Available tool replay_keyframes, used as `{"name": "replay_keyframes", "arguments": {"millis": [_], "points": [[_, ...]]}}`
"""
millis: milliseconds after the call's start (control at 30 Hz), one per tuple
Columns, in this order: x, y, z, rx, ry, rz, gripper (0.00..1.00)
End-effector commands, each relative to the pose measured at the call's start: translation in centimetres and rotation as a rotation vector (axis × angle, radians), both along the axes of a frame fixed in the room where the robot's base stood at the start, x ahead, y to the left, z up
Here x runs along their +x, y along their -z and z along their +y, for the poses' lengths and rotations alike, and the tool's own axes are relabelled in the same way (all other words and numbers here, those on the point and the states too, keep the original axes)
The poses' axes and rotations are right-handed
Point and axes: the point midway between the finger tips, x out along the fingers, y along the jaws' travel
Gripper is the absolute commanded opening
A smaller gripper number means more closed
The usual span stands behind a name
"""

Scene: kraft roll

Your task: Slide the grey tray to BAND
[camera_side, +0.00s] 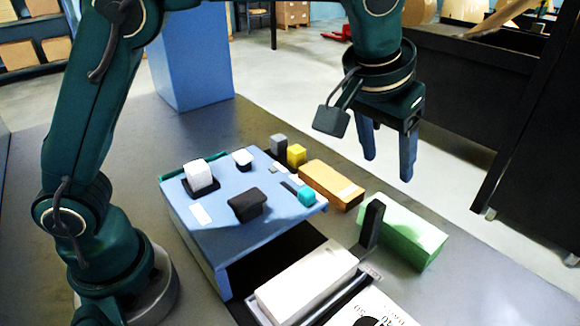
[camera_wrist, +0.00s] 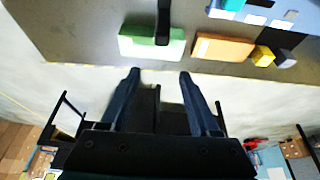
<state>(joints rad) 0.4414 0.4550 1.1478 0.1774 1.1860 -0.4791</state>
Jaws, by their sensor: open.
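A grey-edged tray (camera_side: 343,301) shows at the lower right of the side view, beside a long white block (camera_side: 305,283); much of it is hidden. A black upright post (camera_side: 372,224) stands at its far end, by the green block (camera_side: 408,234); the post also shows at the top of the wrist view (camera_wrist: 163,20). A small label with unreadable print (camera_side: 371,272) lies near the post; I cannot make out the word BAND. My gripper (camera_side: 387,168) is open and empty, raised above and behind the post and green block. Its fingers point down, apart from everything.
A blue raised deck (camera_side: 200,213) carries a white cube (camera_side: 198,175), a black block (camera_side: 247,205) and a teal piece (camera_side: 307,195). An orange block (camera_side: 332,184), a yellow block (camera_side: 296,154) and a grey block (camera_side: 278,144) stand behind it. A printed sheet (camera_side: 372,310) lies in front.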

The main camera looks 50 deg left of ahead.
Motion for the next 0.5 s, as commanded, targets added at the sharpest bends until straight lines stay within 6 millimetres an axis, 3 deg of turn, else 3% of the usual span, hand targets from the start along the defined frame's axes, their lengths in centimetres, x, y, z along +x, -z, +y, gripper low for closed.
{"name": "replay_keyframes", "arguments": {"millis": [400,500], "points": [[-0.1,7.3,0.1,0.003,0.0,0.006,0.62],[0.0,8.3,0.0,0.001,0.001,0.003,0.62]]}}
